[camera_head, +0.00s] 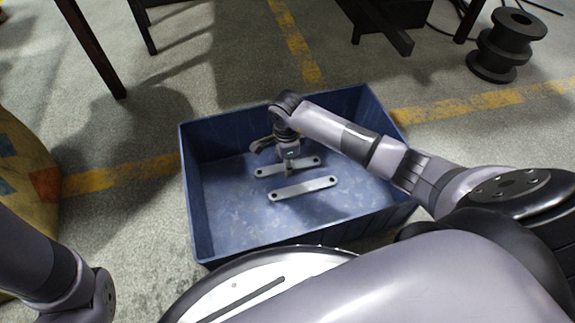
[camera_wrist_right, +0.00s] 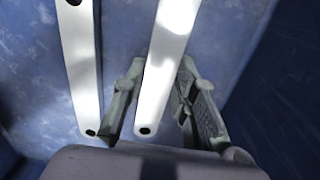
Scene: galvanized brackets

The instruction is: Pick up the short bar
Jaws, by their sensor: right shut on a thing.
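Two flat light-grey bars with a hole at each end are in the blue bin, roughly parallel. The short bar (camera_head: 306,163) is the farther one in the head view; the other bar (camera_head: 303,188) is nearer to me and looks slightly longer. My right gripper (camera_head: 289,171) points down into the bin, shut on the short bar near its middle. In the right wrist view the short bar (camera_wrist_right: 168,50) runs between the two fingers (camera_wrist_right: 158,105), and the other bar (camera_wrist_right: 80,70) lies to the left, outside them. I cannot tell whether the held bar touches the floor. My left gripper is out of view.
The blue bin (camera_head: 226,250) has raised walls all round, and my right arm reaches over its right side. A dark spool (camera_head: 505,45) stands on the floor at the upper right. Dark furniture legs (camera_head: 92,50) stand beyond the bin. Bin floor left of the bars is clear.

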